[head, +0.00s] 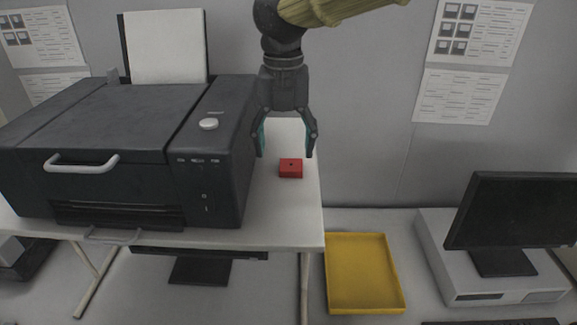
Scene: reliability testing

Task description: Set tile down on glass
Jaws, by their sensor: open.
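A small red block (291,169), the only tile-like thing in view, sits on the white table (285,210) just right of the black printer. It has a small dark mark on top. My gripper (286,151) points down with its fingers spread and empty. In the picture its fingertips are just above the block, to its left and right; I cannot tell the exact depth or height gap. The black printer (95,120) has its lid down, with a grey handle on the front. No bare glass shows.
A yellow tray (363,272), which looks empty, lies on the lower surface at right. A dark monitor (515,222) stands on a white box beside it. A white paper sheet (166,47) rises behind the printer. The printer's side limits room left of my gripper.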

